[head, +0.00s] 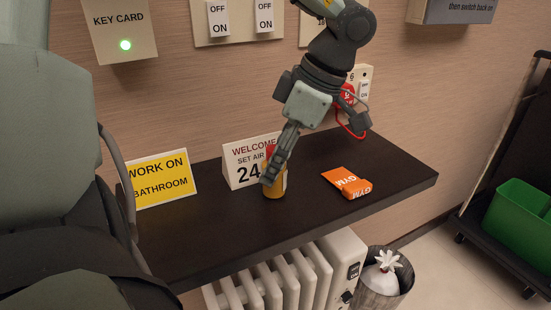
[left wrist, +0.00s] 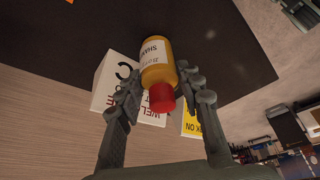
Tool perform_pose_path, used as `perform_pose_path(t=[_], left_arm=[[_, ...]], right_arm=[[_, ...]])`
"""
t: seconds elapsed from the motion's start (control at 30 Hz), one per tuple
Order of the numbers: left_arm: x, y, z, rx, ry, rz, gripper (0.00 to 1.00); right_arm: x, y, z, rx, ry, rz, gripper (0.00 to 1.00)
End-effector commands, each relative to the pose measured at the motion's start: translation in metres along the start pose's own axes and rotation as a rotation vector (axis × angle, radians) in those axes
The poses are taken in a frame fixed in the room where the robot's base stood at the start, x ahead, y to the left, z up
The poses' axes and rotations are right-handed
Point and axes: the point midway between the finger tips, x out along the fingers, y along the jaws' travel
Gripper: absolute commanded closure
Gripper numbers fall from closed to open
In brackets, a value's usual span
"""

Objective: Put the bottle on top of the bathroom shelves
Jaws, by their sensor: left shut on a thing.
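The bottle (head: 280,185) is small and amber with a red cap and stands on the dark shelf top (head: 215,225), in front of the "Welcome" sign. In the left wrist view the bottle (left wrist: 154,55) shows its white label, with the red cap towards me. My left gripper (head: 271,172) reaches down from above and is shut on the bottle, its fingers on both sides near the cap; the fingers also show in the left wrist view (left wrist: 158,85). The bottle looks upright, and I cannot tell if it still touches the top. My right gripper is not in view. I cannot make out the bathroom shelves.
The "Welcome" sign (head: 238,165) is close behind the bottle. A yellow sign (head: 161,179) stands to the left and an orange gym card (head: 346,182) lies to the right. A radiator (head: 290,276) and a bin (head: 378,290) are below. A green crate (head: 520,222) is far right.

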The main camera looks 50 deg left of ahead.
Motion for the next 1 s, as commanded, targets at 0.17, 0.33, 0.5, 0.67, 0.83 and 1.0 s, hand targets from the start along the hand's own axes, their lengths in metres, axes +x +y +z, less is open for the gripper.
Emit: perform_pose_path(t=[0.17,0.33,0.5,0.67,0.83,1.0], left_arm=[[0.002,0.0,0.001,0.0,-0.001,0.001,0.94],[0.002,0.0,0.001,0.0,-0.001,0.0,0.54],[0.002,0.0,0.001,0.0,-0.001,0.0,0.43],[0.002,0.0,0.001,0.0,-0.001,0.0,0.43],[-0.003,0.0,-0.001,0.0,0.0,0.001,0.43],[-0.034,0.002,0.001,-0.002,-0.003,0.006,0.43]], right_arm=[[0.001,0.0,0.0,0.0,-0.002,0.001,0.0],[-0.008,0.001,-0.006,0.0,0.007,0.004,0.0],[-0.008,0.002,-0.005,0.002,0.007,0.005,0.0],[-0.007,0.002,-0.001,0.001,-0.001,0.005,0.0],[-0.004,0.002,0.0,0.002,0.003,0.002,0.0],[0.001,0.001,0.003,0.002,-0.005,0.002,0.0]])
